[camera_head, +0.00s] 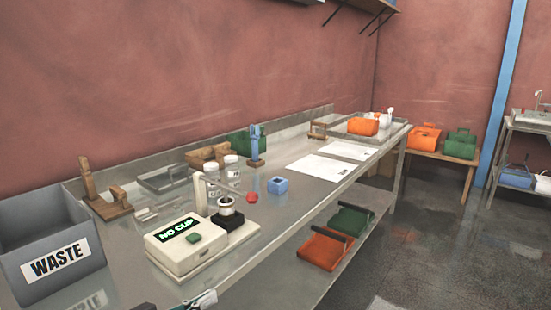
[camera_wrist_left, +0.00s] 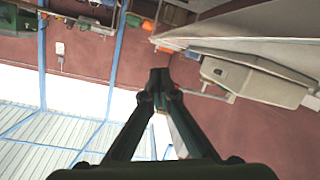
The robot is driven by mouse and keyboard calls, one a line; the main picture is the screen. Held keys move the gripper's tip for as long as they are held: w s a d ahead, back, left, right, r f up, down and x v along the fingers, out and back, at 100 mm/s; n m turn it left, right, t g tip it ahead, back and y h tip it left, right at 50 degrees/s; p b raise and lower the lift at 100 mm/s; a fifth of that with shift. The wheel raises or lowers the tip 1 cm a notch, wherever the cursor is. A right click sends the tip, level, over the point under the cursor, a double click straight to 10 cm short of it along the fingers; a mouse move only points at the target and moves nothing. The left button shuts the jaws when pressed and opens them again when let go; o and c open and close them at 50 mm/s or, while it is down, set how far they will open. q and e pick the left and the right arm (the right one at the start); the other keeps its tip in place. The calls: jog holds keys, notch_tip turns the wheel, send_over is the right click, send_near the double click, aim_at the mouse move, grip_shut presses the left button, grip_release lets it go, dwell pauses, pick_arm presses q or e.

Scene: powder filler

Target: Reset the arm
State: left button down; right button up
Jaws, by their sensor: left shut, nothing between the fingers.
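My left gripper (camera_head: 197,301) shows only in part at the bottom edge of the head view, in front of the powder filler. In the left wrist view its two dark fingers (camera_wrist_left: 160,78) meet at the tips with nothing between them. That view appears upside down, with wall, ceiling and the metal bench's underside around the fingers. The powder filler (camera_head: 180,253) stands on the metal bench with its display reading "NO CUP". My right gripper is not in view.
A grey WASTE bin (camera_head: 48,248) stands at the bench's left end. Glass jars (camera_head: 231,168), a blue block (camera_head: 277,185) and white papers (camera_head: 317,167) lie farther along the bench. Orange (camera_head: 322,251) and green (camera_head: 350,222) boxes sit on the lower shelf. Floor to the right is clear.

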pick_arm(q)
jog(key=s+a+f+g+y, duration=0.1)
jog(key=s+f+g+y, duration=0.1)
jog(key=s+f, duration=0.5)
jog(key=s+f+g+y, duration=0.25)
jog(key=s+f, duration=0.25)
jog(key=f, duration=0.4)
jog(key=s+a+f+n+g+y, duration=0.15)
jog(key=s+f, duration=0.25)
jog(key=s, duration=0.4)
jog(key=s+a+f+m+g+y, duration=0.1)
jog(key=s+a+f+g+y, duration=0.2)
jog(key=s, duration=0.4)
notch_tip(320, 180, down, 25)
jog(key=g, duration=0.1)
jog(key=s+a+f+g, duration=0.1)
jog(key=s+a+f, duration=0.2)
jog(key=s+f, duration=1.4)
jog(key=shift+s+a+f+g+h, duration=0.15)
jog(key=shift+s+f+g+h, duration=0.2)
jog(key=shift+s, duration=0.4)
